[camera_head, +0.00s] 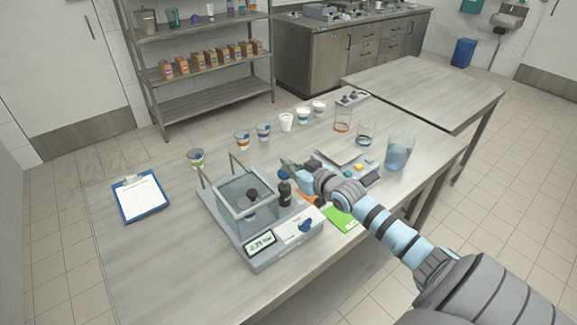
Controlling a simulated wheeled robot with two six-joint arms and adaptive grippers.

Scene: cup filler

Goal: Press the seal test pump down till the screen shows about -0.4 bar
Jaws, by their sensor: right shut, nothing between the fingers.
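The seal tester (270,262) is a grey unit with a clear box-shaped chamber (235,190) on the left half of the table. Its small lit screen (261,243) is at the front; its digits are too small to read surely. A dark upright knob, seemingly the pump (285,194), stands at the chamber's right side. My right gripper (290,166) reaches in from the right, shut and empty, just above and behind the dark knob. I cannot tell whether it touches it. A blue knob (305,225) sits on the front right panel. My left gripper is out of view.
A blue clipboard (140,197) lies at left. Several cups, one being a white cup (286,122), stand along the back. A glass jug (398,152) is at right. A green card (341,219) lies under my right arm. The table's left front is clear.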

